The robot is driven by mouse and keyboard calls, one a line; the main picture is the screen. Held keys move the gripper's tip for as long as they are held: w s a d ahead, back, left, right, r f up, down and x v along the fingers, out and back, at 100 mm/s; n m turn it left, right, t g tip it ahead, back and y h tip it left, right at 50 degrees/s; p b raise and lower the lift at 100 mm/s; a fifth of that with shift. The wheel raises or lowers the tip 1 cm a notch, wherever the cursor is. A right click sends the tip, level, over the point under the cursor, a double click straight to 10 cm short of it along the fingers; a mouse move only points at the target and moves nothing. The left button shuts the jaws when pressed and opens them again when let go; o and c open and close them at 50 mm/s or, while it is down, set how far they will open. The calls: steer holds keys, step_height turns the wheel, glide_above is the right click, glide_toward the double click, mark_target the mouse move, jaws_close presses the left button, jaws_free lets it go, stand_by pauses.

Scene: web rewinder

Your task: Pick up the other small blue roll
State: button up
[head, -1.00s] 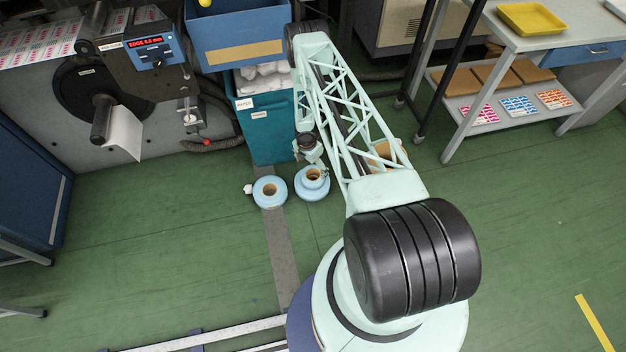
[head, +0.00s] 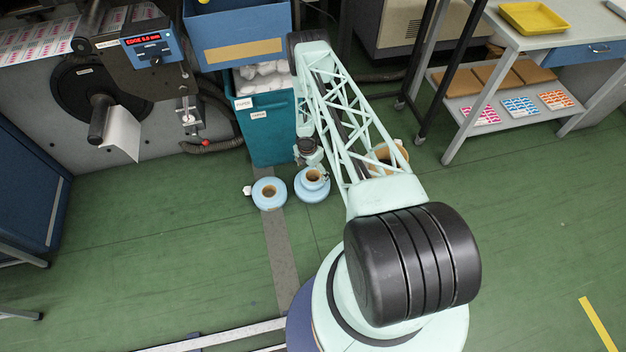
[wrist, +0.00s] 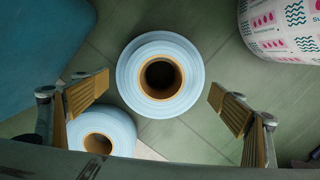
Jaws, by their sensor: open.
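A small blue roll (wrist: 133,75) with a brown core stands upright on the floor, centred below my gripper (wrist: 160,85) in the wrist view. In the head view this roll (head: 312,190) looks like a narrower blue roll on top of a wider one. My gripper (head: 308,150) is open and empty there, above and just behind it. The two fingers lie to either side of the roll in the wrist view, apart from it. A second blue roll (head: 261,199) stands on the floor to its left; it also shows in the wrist view (wrist: 122,128), partly hidden by the left finger.
A teal bin (head: 275,140) with white material stands just behind the rolls. A large printed roll (wrist: 280,35) is at upper right in the wrist view. A rewinder (head: 150,70) is at left, a bench (head: 560,35) at right. Green floor in front is clear.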

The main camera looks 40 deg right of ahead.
steer(key=shift+s+d+f+b, duration=0.15)
steer(key=shift+f+b, duration=0.7)
steer(key=shift+f, duration=0.45)
steer(key=shift+w+d+f+b, duration=0.1)
steer(key=shift+f+b, duration=0.75)
steer(key=shift+f, duration=0.45)
steer(key=shift+c, duration=0.6)
steer(key=c, duration=1.1)
